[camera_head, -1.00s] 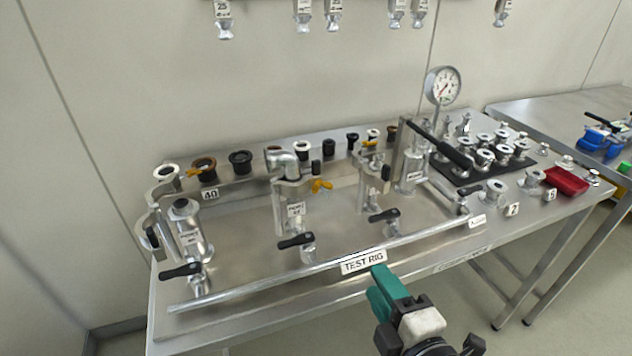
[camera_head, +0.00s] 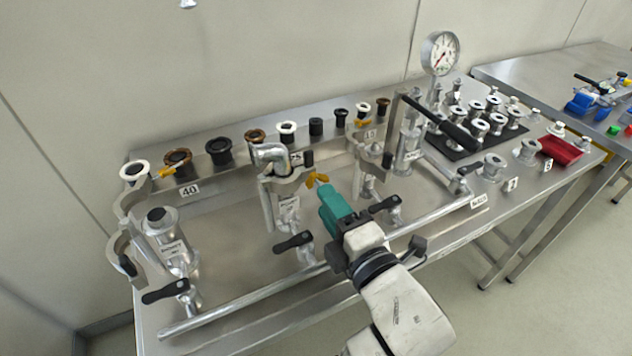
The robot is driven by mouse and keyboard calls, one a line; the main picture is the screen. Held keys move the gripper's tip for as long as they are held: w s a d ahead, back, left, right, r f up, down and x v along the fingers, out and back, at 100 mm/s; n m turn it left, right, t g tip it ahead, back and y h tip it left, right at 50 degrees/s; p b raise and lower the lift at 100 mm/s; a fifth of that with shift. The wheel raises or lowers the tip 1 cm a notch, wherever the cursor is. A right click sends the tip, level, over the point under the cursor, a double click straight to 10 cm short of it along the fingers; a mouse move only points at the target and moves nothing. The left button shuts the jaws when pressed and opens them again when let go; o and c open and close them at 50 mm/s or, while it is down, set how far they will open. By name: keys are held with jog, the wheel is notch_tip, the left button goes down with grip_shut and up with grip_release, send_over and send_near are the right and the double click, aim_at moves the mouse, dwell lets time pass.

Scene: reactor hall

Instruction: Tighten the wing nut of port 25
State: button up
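The middle port on the test rig (camera_head: 225,300) has a label that seems to read 25 (camera_head: 297,158). A metal elbow (camera_head: 268,152) sits on top of it, with a clamp (camera_head: 283,184) around the joint. The clamp's yellow-orange wing nut (camera_head: 316,179) sticks out on its right side. My gripper (camera_head: 323,188), with teal fingers, points at the wing nut from the front right. Its fingertips are at or very near the nut; I cannot tell whether they touch. The fingers overlap in this view, so the gap between them is hidden.
A black-handled valve (camera_head: 293,242) stands below the port, with another (camera_head: 384,204) to its right near my gripper. A clamp (camera_head: 128,250) hangs open by the left port. A long black lever (camera_head: 440,122) and a pressure gauge (camera_head: 440,53) stand right. Several seals line the back ledge.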

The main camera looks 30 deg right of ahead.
jog(key=shift+w, duration=2.65)
jog(key=shift+c, duration=0.2)
grip_shut()
